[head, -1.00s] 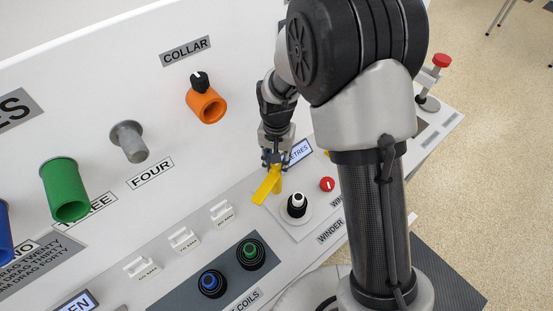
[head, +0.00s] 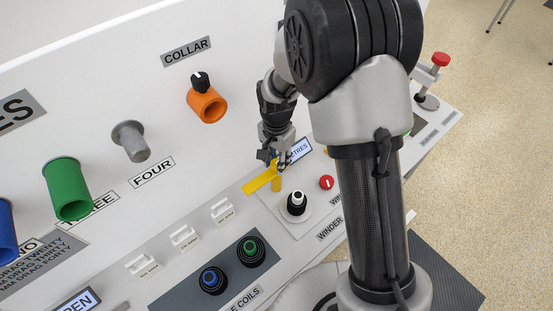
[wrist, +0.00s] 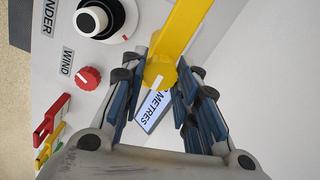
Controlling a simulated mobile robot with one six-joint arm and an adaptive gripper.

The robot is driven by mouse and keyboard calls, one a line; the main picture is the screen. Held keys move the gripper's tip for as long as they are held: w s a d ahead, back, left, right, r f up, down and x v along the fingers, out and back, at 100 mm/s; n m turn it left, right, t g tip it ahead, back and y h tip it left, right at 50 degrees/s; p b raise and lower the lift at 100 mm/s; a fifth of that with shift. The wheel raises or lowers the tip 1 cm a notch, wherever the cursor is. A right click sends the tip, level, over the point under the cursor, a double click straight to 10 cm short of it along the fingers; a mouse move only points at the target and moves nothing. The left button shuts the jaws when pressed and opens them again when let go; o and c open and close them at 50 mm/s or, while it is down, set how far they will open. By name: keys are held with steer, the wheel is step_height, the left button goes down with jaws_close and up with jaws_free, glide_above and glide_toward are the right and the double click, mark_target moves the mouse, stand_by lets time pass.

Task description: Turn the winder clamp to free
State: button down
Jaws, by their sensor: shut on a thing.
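The winder clamp appears to be the yellow lever (head: 259,182) on the sloping white panel, its arm pointing left and slightly down in the head view. In the wrist view the yellow arm (wrist: 187,28) runs up and right from a round yellow hub (wrist: 160,73). My gripper (head: 274,162) is over the hub end, and in the wrist view its fingers (wrist: 163,66) stand on both sides of the hub, shut on it. The exact contact is partly hidden. No clamp position marking is readable.
A black-and-white knob (head: 297,203) and a red knob (head: 326,182) sit close to the lever. A metres display (head: 299,149) lies behind it. White switches (head: 222,211) are to the left. An orange tube (head: 207,105) sticks out of the upright wall.

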steer(key=c, duration=1.2)
jaws_free()
steer(key=shift+r, duration=0.1)
step_height(320, 180, up, 12)
steer(key=shift+f, duration=0.1)
